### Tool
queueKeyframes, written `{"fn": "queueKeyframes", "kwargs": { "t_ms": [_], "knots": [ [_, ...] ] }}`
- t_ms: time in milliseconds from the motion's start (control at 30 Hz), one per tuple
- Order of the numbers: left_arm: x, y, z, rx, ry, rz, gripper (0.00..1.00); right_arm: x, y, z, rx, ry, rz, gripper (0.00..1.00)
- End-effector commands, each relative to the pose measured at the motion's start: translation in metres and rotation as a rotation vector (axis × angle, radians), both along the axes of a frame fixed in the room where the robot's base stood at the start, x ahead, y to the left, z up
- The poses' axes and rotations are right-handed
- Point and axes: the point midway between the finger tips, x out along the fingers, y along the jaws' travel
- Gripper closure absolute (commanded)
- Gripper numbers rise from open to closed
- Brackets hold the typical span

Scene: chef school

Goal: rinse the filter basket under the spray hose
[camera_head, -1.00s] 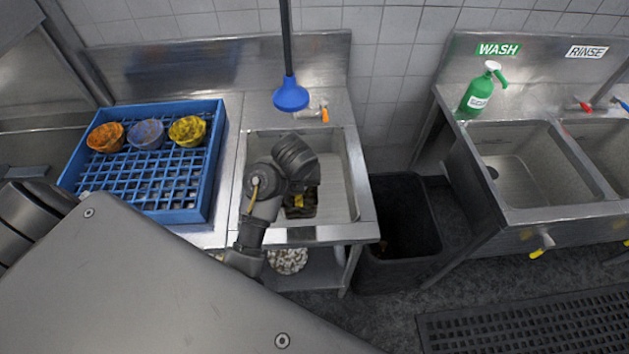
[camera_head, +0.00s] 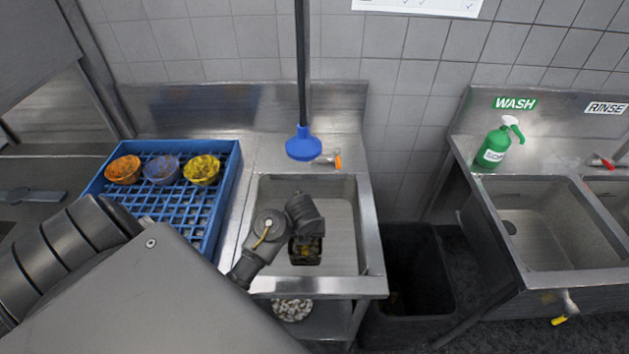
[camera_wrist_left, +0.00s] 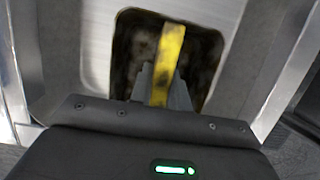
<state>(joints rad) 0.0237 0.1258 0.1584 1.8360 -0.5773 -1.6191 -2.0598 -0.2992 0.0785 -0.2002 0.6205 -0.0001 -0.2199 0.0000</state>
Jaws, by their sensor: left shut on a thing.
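The dark filter basket (camera_head: 306,256) with a yellow handle is over the left sink (camera_head: 342,225) in the head view. My left gripper (camera_head: 305,238) is above it, shut on the yellow handle. In the left wrist view the fingers (camera_wrist_left: 165,88) grip the yellow handle (camera_wrist_left: 171,50), with the dark, dirty-looking basket (camera_wrist_left: 128,50) behind. I cannot tell whether the basket touches the sink floor. The spray hose (camera_head: 301,70) hangs with its blue head (camera_head: 303,146) above the sink's back edge, apart from the basket. My right gripper is not in view.
A blue rack (camera_head: 190,225) with three dirty bowls (camera_head: 162,170) stands left of the sink. A small orange-handled tap (camera_head: 337,160) is at the sink's back. A dark bin (camera_head: 410,270) stands to the right, then the wash sink (camera_head: 545,225) with a green spray bottle (camera_head: 494,148).

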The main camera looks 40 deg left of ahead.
Motion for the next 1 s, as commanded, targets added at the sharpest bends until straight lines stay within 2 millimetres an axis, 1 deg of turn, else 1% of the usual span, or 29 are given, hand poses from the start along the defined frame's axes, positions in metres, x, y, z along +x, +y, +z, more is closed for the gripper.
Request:
{"fn": "queueKeyframes", "kwargs": {
  "t_ms": [33, 600, 800, 1000],
  "knots": [
    [0.0, 0.001, -0.01, 0.001, 0.001, -0.002, 1.0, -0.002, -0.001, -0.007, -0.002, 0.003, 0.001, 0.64],
    [0.004, 0.016, -0.08, 0.001, 0.001, 0.007, 1.0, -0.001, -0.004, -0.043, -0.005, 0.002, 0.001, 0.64],
    [0.005, 0.021, -0.096, 0.0, -0.001, 0.01, 1.0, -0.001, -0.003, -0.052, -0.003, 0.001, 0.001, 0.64],
    [0.005, 0.022, -0.103, 0.0, -0.001, 0.01, 1.0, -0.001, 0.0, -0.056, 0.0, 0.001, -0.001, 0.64]
  ]
}}
